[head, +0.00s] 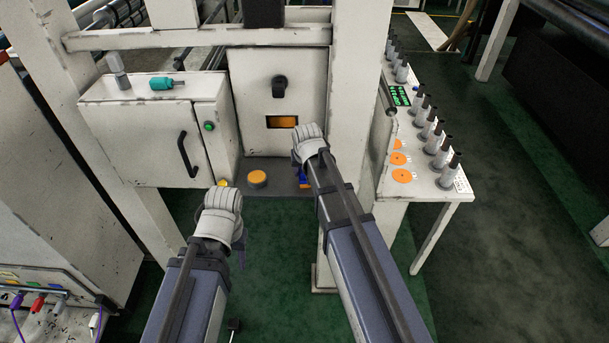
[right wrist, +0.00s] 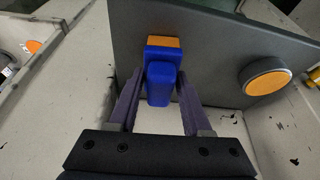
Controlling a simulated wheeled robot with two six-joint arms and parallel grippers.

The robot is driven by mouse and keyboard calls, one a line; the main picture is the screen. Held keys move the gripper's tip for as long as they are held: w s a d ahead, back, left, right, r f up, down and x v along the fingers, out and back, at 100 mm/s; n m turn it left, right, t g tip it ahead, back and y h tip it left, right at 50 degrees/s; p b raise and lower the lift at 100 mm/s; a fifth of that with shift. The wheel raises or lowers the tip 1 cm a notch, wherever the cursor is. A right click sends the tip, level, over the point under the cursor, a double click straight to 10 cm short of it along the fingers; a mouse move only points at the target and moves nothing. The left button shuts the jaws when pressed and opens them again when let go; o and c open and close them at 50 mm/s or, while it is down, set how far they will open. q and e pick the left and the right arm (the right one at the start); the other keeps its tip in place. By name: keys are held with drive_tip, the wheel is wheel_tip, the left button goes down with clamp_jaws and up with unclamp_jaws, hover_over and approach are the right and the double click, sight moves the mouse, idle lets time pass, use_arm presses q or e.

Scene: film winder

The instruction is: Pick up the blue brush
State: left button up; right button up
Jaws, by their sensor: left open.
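The blue brush (right wrist: 160,83) with its orange end (right wrist: 163,42) is at the dark grey shelf of the white machine. It shows in part in the head view (head: 303,180), mostly hidden behind my right arm. My right gripper (right wrist: 160,78) is around the brush, one finger on each side. A slim gap seems to show between the fingers and the handle, so it looks open; contact at the tips is hard to see. My left gripper (head: 239,245) is open and empty, low in front of the machine and mostly hidden by its own wrist.
A round orange button (head: 257,178) sits on the shelf (right wrist: 215,50) beside the brush. A white cabinet with a black handle (head: 188,155) stands at the left. A side table (head: 425,180) at the right carries several grey posts and orange discs. A white post stands close to my right arm.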

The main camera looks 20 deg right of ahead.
clamp_jaws()
drive_tip(key=shift+r, duration=0.15)
wheel_tip(320, 180, up, 10)
drive_tip(key=p, duration=1)
drive_tip(key=shift+f, duration=0.2)
drive_tip(key=shift+c, duration=0.2)
unclamp_jaws()
drive_tip(key=c, duration=0.6)
